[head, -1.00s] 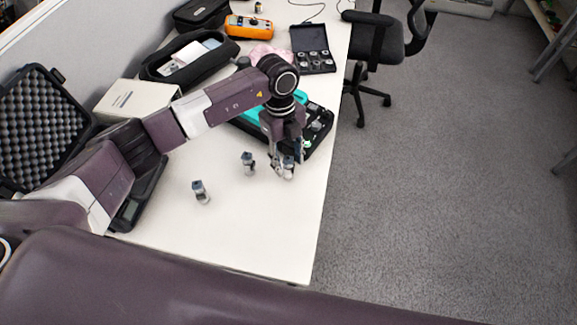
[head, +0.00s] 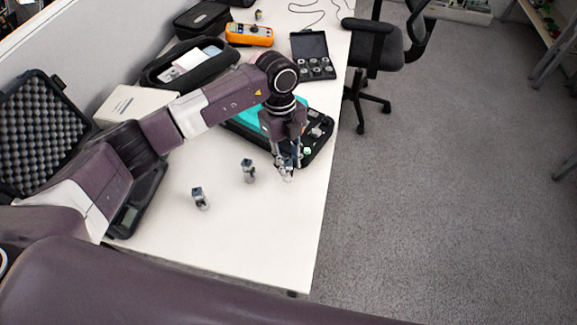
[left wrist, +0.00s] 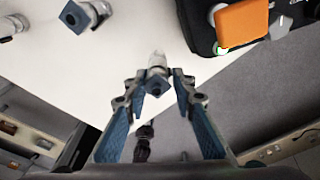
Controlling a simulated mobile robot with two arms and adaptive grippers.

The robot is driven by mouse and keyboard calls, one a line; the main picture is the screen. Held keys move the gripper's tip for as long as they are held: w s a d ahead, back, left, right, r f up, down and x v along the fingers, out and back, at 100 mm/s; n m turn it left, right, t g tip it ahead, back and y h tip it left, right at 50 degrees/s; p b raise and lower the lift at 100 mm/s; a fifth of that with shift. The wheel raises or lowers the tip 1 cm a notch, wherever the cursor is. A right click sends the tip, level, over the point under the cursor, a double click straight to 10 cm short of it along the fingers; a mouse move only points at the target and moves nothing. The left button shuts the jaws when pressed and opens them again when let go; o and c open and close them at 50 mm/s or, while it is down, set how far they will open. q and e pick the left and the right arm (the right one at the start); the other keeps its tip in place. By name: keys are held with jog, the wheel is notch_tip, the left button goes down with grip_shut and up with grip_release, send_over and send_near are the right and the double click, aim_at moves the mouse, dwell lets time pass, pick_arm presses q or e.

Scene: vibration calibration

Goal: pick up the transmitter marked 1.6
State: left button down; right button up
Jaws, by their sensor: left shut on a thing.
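My left gripper (head: 287,167) is at the table's right side, pointing down, with its fingers shut on a small transmitter (left wrist: 157,82). The transmitter has a dark blue square top with a round hole and a pale metal lower part. In the head view the fingers mostly hide it, and I cannot tell whether it touches the table. Two similar transmitters stand upright on the white table (head: 235,235): a nearer one (head: 200,198) and a middle one (head: 248,170). Their markings are too small to read. My right gripper is not in view.
An open black case with teal lining (head: 255,122) lies just behind the gripper. A weight box (head: 313,58), an orange meter (head: 249,34) and black cases stand farther back. The front of the table is clear.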

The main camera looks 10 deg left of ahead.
pick_arm(q)
notch_tip(320, 180, up, 22)
jog(key=shift+p, duration=0.35)
dwell(0.5)
